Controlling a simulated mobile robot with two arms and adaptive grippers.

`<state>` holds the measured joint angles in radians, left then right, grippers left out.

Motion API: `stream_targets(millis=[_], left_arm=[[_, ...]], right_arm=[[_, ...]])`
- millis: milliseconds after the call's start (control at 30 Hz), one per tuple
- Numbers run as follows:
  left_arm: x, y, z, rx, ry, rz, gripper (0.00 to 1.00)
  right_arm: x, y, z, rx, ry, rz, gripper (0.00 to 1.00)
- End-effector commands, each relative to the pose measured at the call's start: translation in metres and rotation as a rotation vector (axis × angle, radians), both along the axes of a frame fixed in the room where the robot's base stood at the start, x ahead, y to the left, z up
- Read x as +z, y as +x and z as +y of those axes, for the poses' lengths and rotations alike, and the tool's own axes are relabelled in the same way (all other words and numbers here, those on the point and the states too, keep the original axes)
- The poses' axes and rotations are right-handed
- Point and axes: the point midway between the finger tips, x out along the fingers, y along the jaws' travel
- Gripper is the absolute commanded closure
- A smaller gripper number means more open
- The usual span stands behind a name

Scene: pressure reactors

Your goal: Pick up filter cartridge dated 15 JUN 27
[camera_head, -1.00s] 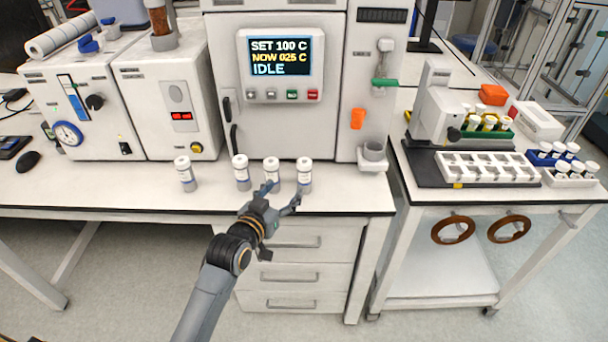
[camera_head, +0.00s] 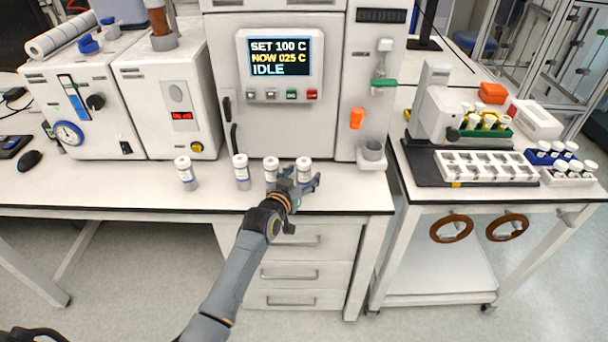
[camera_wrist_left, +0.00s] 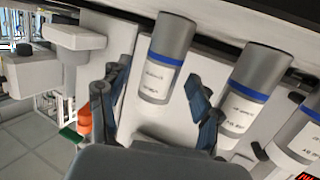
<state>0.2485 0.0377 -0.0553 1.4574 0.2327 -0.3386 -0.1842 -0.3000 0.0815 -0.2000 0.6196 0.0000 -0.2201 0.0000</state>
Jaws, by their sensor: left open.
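Several filter cartridges, white-capped with a pale label band, stand upright in a row on the bench. The rightmost one (camera_head: 304,166) is at my left gripper (camera_head: 300,181). The others are the second from right (camera_head: 270,168), the one left of it (camera_head: 241,170), and the far left one (camera_head: 185,170). In the left wrist view my left gripper (camera_wrist_left: 160,88) is open, its fingers either side of the nearest cartridge (camera_wrist_left: 170,45), not closed on it. A second (camera_wrist_left: 250,85) and third cartridge (camera_wrist_left: 303,130) stand beside it. The label dates are too small to read. My right gripper is not in view.
The reactor cabinet with its screen (camera_head: 280,54) stands behind the row. A small cup holder (camera_head: 372,155) sits right of it. A cart at right carries a white slotted rack (camera_head: 486,167) and vials.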

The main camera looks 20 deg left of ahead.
Motion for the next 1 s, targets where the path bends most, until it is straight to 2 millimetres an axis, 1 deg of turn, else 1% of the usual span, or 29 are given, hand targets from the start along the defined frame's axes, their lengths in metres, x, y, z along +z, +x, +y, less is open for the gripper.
stream_targets(millis=[200, 233, 533, 867, 1000], left_arm=[[0.000, 0.001, 0.000, 0.000, 0.000, -0.001, 0.36], [0.000, 0.001, 0.000, 0.000, 0.000, 0.000, 0.38], [0.000, 0.001, 0.000, 0.000, 0.000, 0.000, 0.99], [0.003, 0.001, 0.000, 0.000, 0.000, -0.004, 1.00], [0.013, 0.001, 0.000, 0.000, 0.000, -0.007, 1.00]], right_arm=[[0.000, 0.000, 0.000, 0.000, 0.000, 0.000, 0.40], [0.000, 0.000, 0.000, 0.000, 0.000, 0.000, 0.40], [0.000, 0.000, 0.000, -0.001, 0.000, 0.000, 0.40], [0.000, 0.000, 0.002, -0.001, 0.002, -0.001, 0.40], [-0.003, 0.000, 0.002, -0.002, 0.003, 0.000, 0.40]])
